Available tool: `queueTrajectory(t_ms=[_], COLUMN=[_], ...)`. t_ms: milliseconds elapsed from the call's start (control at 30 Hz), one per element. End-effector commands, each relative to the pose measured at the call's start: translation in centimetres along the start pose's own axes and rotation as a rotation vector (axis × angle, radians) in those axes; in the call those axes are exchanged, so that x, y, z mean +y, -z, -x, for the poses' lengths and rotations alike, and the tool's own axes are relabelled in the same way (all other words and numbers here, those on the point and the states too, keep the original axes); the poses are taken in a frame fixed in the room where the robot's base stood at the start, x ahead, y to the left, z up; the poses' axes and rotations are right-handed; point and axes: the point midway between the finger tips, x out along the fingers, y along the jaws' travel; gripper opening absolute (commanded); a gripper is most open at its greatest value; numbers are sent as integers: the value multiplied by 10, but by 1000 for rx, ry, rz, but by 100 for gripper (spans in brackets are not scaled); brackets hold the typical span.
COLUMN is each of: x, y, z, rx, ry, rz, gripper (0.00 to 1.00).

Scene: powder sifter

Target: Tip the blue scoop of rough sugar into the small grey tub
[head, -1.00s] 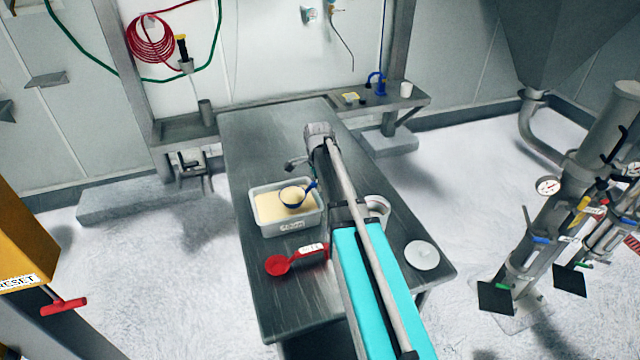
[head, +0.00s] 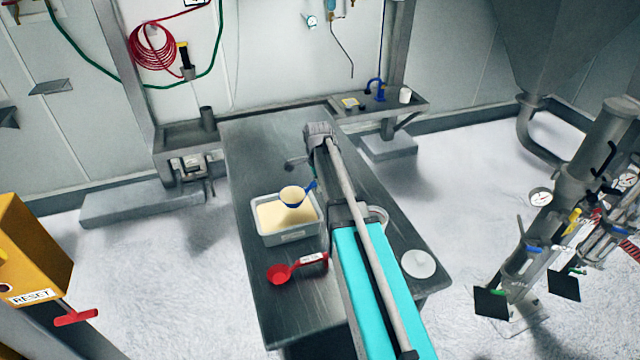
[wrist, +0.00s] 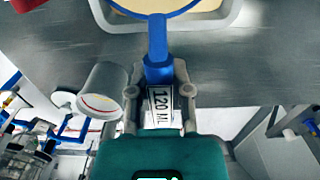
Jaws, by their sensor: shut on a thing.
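The blue scoop (head: 293,196), full of pale sugar, is above the sugar in a grey-white tray (head: 291,236) in the head view. Its blue handle (wrist: 158,50) runs into my gripper (wrist: 160,92) in the wrist view, with a "120 ML" label between the fingers. My gripper is shut on this handle. The scoop's bowl looks about level. The small grey tub (head: 379,214) is on the table to the right of my arm, partly hidden by it. A pale cup-like tub with a red line inside (wrist: 100,90) shows left of my gripper in the wrist view.
A red scoop (head: 281,273) lies in front of the tray. A round white disc (head: 419,264) lies at the table's right side. The steel table (head: 262,150) is bare at the back left. A side shelf (head: 390,104) holds small items.

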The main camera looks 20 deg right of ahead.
Motion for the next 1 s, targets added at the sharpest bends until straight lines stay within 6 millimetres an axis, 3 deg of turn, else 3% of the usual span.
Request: queueTrajectory(t_ms=[300, 1000], x=[0, 0], y=[0, 0], z=[11, 11], rx=[0, 0], ry=[0, 0], rz=[0, -1], gripper=[0, 0])
